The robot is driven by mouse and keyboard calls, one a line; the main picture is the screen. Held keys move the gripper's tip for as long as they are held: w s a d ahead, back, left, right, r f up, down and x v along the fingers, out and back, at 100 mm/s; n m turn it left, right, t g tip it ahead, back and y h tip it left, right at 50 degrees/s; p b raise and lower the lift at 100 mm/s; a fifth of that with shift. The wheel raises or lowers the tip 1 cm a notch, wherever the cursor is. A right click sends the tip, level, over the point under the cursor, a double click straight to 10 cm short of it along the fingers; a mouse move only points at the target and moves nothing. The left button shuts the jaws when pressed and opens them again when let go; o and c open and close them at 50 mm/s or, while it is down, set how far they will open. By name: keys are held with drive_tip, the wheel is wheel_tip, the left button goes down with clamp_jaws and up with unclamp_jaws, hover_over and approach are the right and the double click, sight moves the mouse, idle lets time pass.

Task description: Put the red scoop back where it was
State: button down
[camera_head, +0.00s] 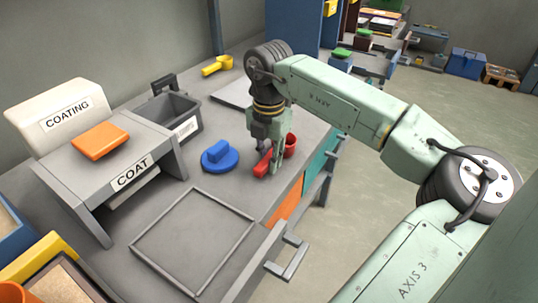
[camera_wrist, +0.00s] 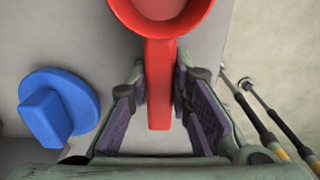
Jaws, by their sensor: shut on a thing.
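The red scoop (camera_head: 261,166) is at the right part of the grey bench top, near its edge, with its round cup to the right of my fingers. In the wrist view the red scoop (camera_wrist: 159,85) has its cup at the top, partly cut off, and its handle runs down between the finger pads. My gripper (camera_head: 272,163) points down and is shut on the handle; it also shows in the wrist view (camera_wrist: 162,115). I cannot tell whether the scoop touches the bench.
A blue round lid-like piece (camera_head: 220,157) lies just left of the scoop. A square frame outline (camera_head: 195,240) is in front. The COAT stand (camera_head: 135,178), an orange block (camera_head: 100,141), a grey bin (camera_head: 178,114) and a yellow scoop (camera_head: 217,65) are farther left and back.

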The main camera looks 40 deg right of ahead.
sight(269, 157)
drive_tip(key=shift+f, duration=0.15)
drive_tip(key=c, duration=1.9)
unclamp_jaws()
drive_tip(key=o, duration=0.4)
drive_tip(key=shift+o, duration=0.2)
wheel_tip(269, 157, up, 12)
drive_tip(key=shift+r+b, duration=0.2)
drive_tip(key=shift+b, duration=0.2)
